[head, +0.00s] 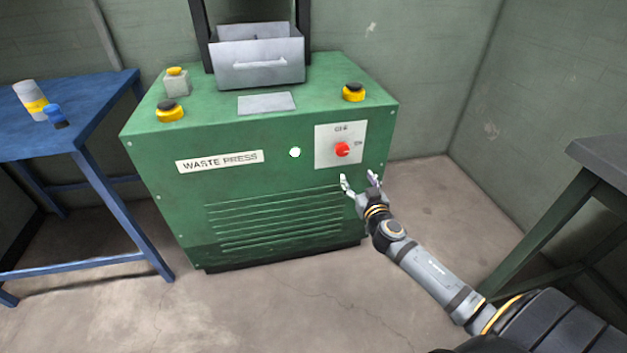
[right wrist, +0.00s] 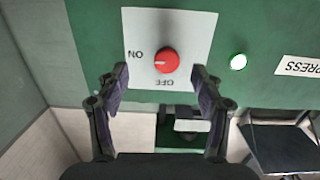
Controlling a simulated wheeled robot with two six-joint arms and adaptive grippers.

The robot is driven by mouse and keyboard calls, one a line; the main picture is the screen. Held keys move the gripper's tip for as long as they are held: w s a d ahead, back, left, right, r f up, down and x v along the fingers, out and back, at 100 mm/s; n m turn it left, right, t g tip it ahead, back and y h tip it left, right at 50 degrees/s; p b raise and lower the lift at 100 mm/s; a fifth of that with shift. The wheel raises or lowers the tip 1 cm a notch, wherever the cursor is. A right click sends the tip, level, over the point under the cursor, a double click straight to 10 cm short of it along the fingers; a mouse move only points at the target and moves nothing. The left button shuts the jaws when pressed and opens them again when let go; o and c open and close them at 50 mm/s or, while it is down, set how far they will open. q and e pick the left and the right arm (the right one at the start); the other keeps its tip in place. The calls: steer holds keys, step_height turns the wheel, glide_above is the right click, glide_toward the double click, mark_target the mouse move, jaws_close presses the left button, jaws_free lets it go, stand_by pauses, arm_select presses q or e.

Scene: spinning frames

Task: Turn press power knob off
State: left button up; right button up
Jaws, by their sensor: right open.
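The red power knob (head: 342,149) sits on a pale square plate (head: 325,160) on the green waste press's front. OFF is printed above the knob and ON to its right. In the right wrist view the picture is turned over: the knob (right wrist: 167,60) is at the top middle, with ON at its left and OFF below. A small pale mark on the knob seems to face ON. My right gripper (head: 358,179) is open and empty, just below and in front of the plate. Its fingers (right wrist: 159,75) flank the knob in the wrist view, apart from it. My left gripper is out of view.
A bright indicator light (head: 295,152) glows left of the plate. Yellow-and-black buttons (head: 353,93) and a grey bin (head: 258,62) are on the press top. A blue table (head: 60,100) stands left, a dark table (head: 603,155) right. Open floor lies in front.

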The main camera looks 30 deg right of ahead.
mark_target(343, 152)
steer(key=shift+t, duration=0.5)
steer(key=x, duration=0.3)
steer(key=r+p+x, duration=0.1)
steer(key=x, duration=0.3)
steer(key=a+r+x, duration=0.1)
steer(key=x, duration=0.2)
steer(key=shift+w+r, duration=0.1)
steer(key=shift+w, duration=0.3)
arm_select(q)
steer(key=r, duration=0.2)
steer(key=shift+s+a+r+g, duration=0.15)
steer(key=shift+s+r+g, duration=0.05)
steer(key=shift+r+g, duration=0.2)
arm_select(e)
steer(key=c, duration=1.1)
